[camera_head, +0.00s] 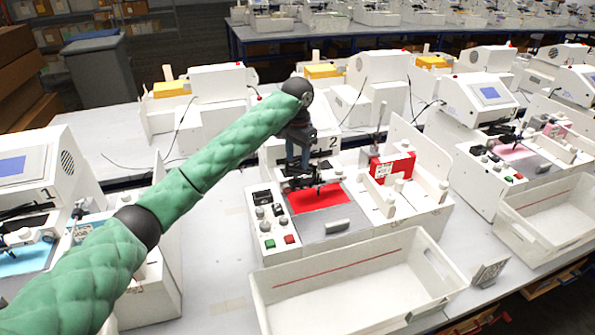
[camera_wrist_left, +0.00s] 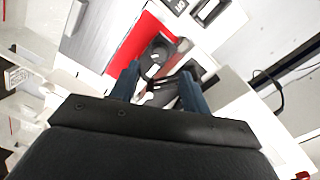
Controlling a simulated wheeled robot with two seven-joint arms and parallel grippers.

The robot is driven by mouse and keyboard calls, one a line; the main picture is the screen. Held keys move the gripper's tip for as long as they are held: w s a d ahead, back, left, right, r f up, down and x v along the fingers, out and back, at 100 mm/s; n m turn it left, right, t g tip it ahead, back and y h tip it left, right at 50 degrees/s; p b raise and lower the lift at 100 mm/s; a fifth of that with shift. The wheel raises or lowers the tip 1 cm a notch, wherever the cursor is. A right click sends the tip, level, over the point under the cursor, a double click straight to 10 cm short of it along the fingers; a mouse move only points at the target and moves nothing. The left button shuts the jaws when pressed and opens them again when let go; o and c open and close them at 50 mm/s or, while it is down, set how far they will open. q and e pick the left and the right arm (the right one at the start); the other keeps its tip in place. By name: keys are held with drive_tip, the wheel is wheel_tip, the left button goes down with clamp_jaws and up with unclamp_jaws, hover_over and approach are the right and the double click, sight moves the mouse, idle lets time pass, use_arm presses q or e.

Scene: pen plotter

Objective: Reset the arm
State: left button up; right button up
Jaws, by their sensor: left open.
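The pen plotter marked 2 (camera_head: 262,215) stands at the middle of the table, with a red sheet (camera_head: 316,199) on its bed. A dark pen arm (camera_head: 322,183) reaches over the sheet's far edge. My left gripper (camera_head: 299,168) points down over the back of this plotter, just above the dark mechanism there. In the left wrist view the open fingers (camera_wrist_left: 160,76) are on either side of that dark mechanism (camera_wrist_left: 160,60), with the red sheet (camera_wrist_left: 140,42) beyond. I cannot tell whether the fingers touch it. My right gripper is not in view.
A white open bin (camera_head: 355,285) with a red line stands in front of the plotter. A red box (camera_head: 391,167) sits on the plotter's right side. Green and red buttons (camera_head: 280,241) are at its left front. Other plotters stand left, right and behind.

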use_arm(q)
drive_tip(key=shift+r, duration=0.9)
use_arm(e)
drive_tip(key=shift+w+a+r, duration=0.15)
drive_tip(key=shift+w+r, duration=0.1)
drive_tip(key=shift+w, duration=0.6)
